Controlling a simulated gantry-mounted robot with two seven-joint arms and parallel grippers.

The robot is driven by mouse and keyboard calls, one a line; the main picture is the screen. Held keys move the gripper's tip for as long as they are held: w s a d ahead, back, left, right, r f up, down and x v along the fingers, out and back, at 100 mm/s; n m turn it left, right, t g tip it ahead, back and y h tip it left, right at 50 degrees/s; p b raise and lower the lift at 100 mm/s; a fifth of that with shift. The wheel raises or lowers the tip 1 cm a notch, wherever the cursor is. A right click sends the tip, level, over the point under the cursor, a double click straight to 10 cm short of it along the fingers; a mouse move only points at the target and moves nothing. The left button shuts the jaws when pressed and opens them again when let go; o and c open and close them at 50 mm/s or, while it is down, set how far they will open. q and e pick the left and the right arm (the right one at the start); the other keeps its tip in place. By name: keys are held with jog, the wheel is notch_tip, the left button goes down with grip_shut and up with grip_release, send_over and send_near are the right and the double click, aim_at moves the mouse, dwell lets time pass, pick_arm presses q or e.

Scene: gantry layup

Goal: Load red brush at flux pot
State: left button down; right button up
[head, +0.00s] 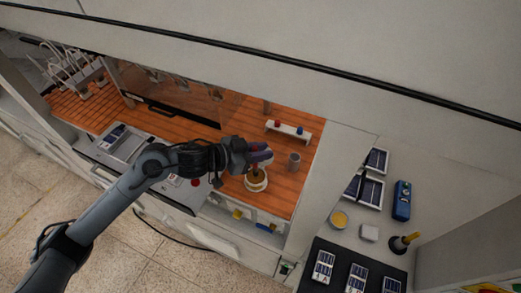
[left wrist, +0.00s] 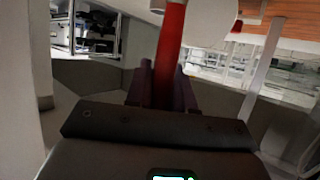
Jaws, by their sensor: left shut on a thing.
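My left gripper (head: 263,153) is above the orange-brown worktop, just over the flux pot (head: 256,182), a round pale pot with brownish contents. In the left wrist view the left gripper (left wrist: 160,88) is shut on the red handle of the red brush (left wrist: 170,45). The handle stands between the two dark fingers. The brush's bristle end is hidden, so I cannot tell whether it touches the flux. My right gripper is in neither view.
A grey cup (head: 293,162) stands right of the pot. Behind it is a small white rack (head: 288,132) with red and blue pieces. Solar cells (head: 370,190), a blue device (head: 402,200) and a yellow-topped dish (head: 339,219) lie on the right counter.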

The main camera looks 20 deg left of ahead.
pick_arm(q)
jog(key=shift+f, duration=0.55)
dwell(0.9)
jog(key=shift+f, duration=0.15)
dwell(0.6)
jog(key=shift+f, duration=0.15)
dwell(0.5)
notch_tip(320, 180, up, 8)
jog(key=p, duration=0.8)
jog(key=shift+f, duration=0.25)
dwell(0.3)
jog(key=shift+s, duration=0.1)
